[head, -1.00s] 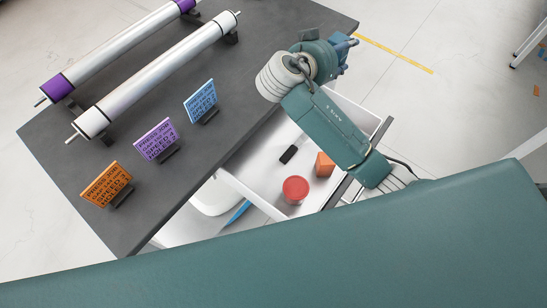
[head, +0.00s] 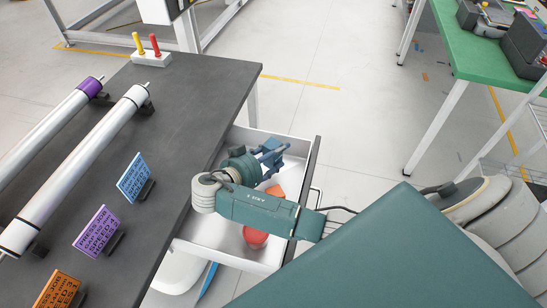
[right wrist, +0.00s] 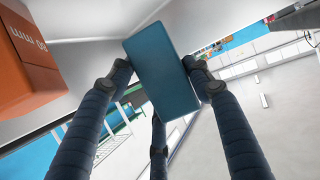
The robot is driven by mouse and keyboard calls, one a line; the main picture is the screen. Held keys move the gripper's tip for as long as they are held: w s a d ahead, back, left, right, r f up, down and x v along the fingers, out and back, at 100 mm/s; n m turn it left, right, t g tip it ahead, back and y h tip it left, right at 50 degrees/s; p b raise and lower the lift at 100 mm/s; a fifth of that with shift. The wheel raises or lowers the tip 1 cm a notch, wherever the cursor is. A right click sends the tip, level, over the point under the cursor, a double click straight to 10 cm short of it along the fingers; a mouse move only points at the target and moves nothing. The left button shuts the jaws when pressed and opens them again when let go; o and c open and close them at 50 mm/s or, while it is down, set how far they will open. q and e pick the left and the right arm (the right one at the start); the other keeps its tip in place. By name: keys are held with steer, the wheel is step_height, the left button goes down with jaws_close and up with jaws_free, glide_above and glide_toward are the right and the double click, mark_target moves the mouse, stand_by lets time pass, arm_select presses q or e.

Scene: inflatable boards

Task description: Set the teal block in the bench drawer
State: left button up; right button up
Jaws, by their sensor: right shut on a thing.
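My right gripper (head: 270,157) is over the far part of the open white bench drawer (head: 212,232). It is shut on the teal block (right wrist: 161,72), which sits between its dark blue fingers in the right wrist view. In the head view I cannot clearly tell the block from the fingers. The drawer walls and the gripper overlap, so I cannot tell whether the block touches the drawer floor. My left gripper is not in view.
In the drawer are an orange block (right wrist: 38,62), close beside the gripper, and a red round container (head: 255,238), partly behind my arm. The dark bench (head: 190,100) holds rollers and signs (head: 134,178). A green table (head: 470,50) stands at the back right.

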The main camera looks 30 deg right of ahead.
mark_target(270, 167)
steer(key=shift+f, duration=2.65)
steer(key=shift+f+b, duration=0.2)
steer(key=shift+b, duration=0.15)
steer(key=o, duration=1)
steer(key=shift+r, duration=0.1)
